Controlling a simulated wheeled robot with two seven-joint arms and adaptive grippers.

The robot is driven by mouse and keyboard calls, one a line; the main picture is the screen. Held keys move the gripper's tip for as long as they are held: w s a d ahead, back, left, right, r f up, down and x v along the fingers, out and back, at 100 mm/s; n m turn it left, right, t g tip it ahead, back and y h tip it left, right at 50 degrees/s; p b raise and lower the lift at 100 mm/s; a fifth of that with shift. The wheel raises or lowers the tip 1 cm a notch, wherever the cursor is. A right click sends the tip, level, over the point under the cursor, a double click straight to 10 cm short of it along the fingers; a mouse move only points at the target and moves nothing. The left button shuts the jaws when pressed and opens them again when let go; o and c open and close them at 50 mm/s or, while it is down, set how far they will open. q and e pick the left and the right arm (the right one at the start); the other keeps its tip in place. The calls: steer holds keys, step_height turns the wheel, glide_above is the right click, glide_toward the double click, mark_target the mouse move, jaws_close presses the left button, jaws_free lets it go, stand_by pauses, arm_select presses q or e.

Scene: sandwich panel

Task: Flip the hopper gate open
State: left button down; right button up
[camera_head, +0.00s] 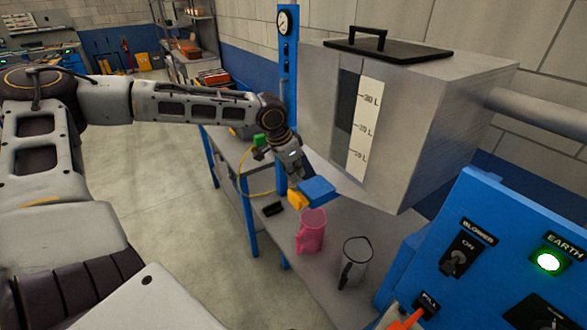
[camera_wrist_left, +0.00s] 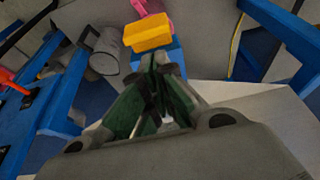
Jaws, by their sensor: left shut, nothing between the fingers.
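The grey hopper (camera_head: 440,130) with its litre scale stands at the right in the head view. Below its lower left edge is a blue block (camera_head: 318,190) with a yellow piece (camera_head: 297,199) on its near left side, seemingly the gate and its handle. In the left wrist view the yellow piece (camera_wrist_left: 148,32) and blue block (camera_wrist_left: 165,58) lie just beyond my fingertips. My left gripper (camera_head: 295,172) is shut and empty, right by the blue block. Its fingertips also show in the left wrist view (camera_wrist_left: 160,66). I cannot tell whether they touch. My right gripper is out of view.
A pink jug (camera_head: 311,233) and a metal jug (camera_head: 356,262) stand on the bench below. A small black object (camera_head: 272,209) lies beside them. A blue control panel (camera_head: 490,250) with switches and a green lamp fills the lower right.

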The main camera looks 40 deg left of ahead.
mark_target(303, 190)
arm_select(q)
steer(key=shift+x, duration=3.3)
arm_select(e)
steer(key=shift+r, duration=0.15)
arm_select(q)
steer(key=shift+s, duration=0.1)
